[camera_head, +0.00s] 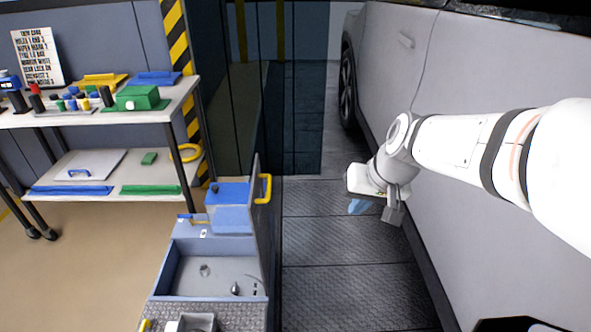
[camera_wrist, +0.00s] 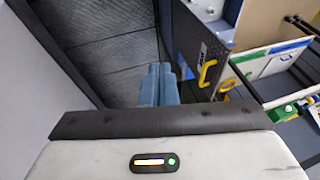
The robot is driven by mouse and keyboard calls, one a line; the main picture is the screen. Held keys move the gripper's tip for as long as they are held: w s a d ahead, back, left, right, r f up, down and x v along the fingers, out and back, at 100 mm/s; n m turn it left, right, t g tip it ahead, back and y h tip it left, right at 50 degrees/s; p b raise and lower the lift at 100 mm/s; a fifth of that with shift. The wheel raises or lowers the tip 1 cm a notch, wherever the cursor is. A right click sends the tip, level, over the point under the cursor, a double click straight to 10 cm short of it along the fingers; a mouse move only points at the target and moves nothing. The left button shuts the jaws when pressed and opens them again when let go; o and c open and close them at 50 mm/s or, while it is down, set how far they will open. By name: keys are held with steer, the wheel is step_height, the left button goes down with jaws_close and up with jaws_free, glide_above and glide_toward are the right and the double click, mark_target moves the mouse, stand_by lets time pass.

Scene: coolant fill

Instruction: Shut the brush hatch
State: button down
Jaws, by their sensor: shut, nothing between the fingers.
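The hatch (camera_head: 257,225) is a dark panel with a yellow handle (camera_head: 264,188). It stands open, about upright, along the right side of a blue-grey box (camera_head: 163,272). In the wrist view the hatch (camera_wrist: 187,38) and its yellow handle (camera_wrist: 207,72) are right of the fingers. My gripper (camera_head: 358,207) is to the right of the hatch, over the dark floor beside the car, apart from the handle. In the wrist view its blue fingers (camera_wrist: 158,78) are together and empty. Whether this panel is the brush hatch is not readable.
A grey car (camera_head: 455,130) stands close on the right, beside my arm. A two-level shelf (camera_head: 95,122) with bottles, trays and a green box is at left. Blue bins (camera_head: 232,218) stand behind the box. The ribbed floor (camera_head: 335,290) between box and car is clear.

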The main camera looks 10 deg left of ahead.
steer(key=w+a+f+n+y+b, duration=0.1)
steer(key=w+a+f+y+b, duration=0.15)
steer(key=w+a+f, duration=0.45)
steer(key=w+a+f+n+y+b, duration=0.1)
steer(key=w+a+f+b, duration=0.25)
steer(key=a, duration=0.65)
glide_toward(253, 213)
steer(key=d+x, duration=0.1)
steer(key=x, duration=0.3)
steer(key=shift+a+f+b, duration=0.2)
steer(key=shift+a+b, duration=0.2)
steer(key=shift+a, duration=0.4)
